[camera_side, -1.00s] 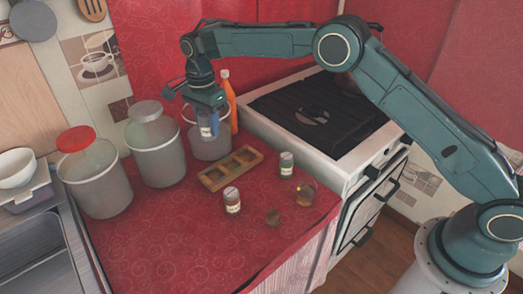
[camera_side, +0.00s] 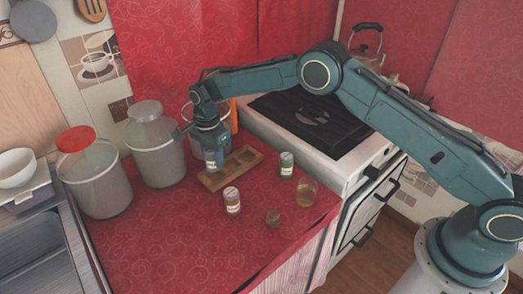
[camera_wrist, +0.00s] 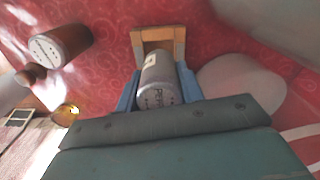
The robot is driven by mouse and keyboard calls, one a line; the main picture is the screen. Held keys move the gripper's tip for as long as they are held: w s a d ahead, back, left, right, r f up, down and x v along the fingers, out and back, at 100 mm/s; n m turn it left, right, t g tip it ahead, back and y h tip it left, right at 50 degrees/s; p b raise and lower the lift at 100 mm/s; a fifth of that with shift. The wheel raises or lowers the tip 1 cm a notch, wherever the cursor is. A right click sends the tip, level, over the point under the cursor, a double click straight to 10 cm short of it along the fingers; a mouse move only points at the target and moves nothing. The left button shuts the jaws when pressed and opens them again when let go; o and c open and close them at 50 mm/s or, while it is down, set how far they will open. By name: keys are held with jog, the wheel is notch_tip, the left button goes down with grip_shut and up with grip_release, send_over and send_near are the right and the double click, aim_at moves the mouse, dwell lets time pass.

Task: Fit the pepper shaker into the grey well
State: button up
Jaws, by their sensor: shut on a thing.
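My gripper (camera_side: 212,162) is shut on the pepper shaker (camera_wrist: 160,88), which has a pale perforated top with lettering. Blue fingers flank it in the wrist view. In the side view the fingers largely hide the shaker. It is over the left end of a wooden rack (camera_side: 241,172) with several square wells. The rack's end (camera_wrist: 160,34) shows just beyond the shaker in the wrist view. The frames do not show clearly whether the shaker has entered a well, or which well is grey.
A brown shaker (camera_side: 232,201) and a green-labelled shaker (camera_side: 286,165) stand near the rack, with a glass (camera_side: 306,194) and a small brown object (camera_side: 273,218). Large canisters (camera_side: 157,155) stand behind left. The stove (camera_side: 320,125) is right. The red counter's front left is clear.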

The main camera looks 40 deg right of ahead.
aim_at(214, 166)
jog(key=shift+f, duration=1.9)
jog(key=shift+f, duration=0.1)
jog(key=o, duration=1)
notch_tip(214, 166, up, 12)
jog(key=shift+r, duration=0.1)
